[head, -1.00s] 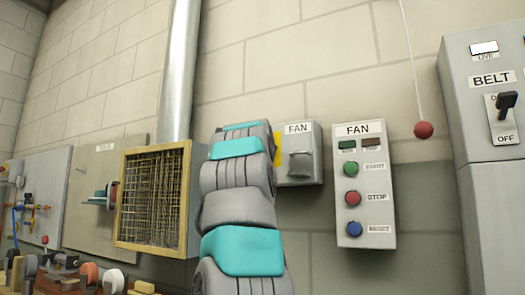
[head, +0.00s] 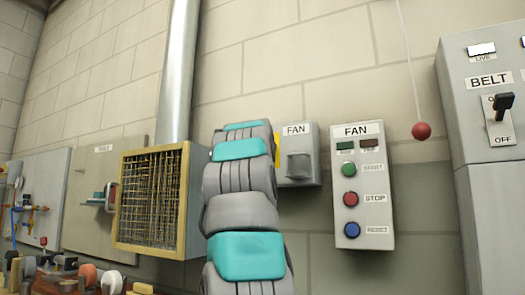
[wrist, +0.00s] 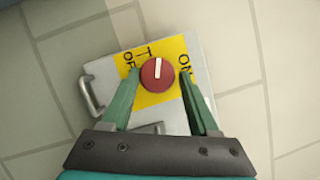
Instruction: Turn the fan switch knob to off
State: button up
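The fan switch box (head: 299,170) is a grey box labelled FAN on the wall. In the head view my arm covers most of its yellow plate, and its knob is hidden. In the wrist view the round red knob (wrist: 157,76) sits on the yellow plate (wrist: 150,98), its white mark pointing up in the picture, between the OFF lettering at left and ON at right. My gripper (wrist: 159,74) is open, with one green finger on each side of the knob. Small gaps seem to show between fingers and knob; contact cannot be told. In the head view the gripper is hidden.
A fan button panel (head: 361,210) is to the right of the switch box. A red ball on a cord (head: 421,131) hangs beyond it, before the belt switch cabinet (head: 472,75). A mesh-fronted yellow frame (head: 183,200) and a metal duct (head: 180,80) are at left.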

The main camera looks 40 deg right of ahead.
jog(key=shift+o, duration=1.9)
jog(key=shift+f, duration=0.1)
jog(key=b+v, duration=0.3)
jog(key=v, duration=0.5)
jog(key=shift+w, duration=0.1)
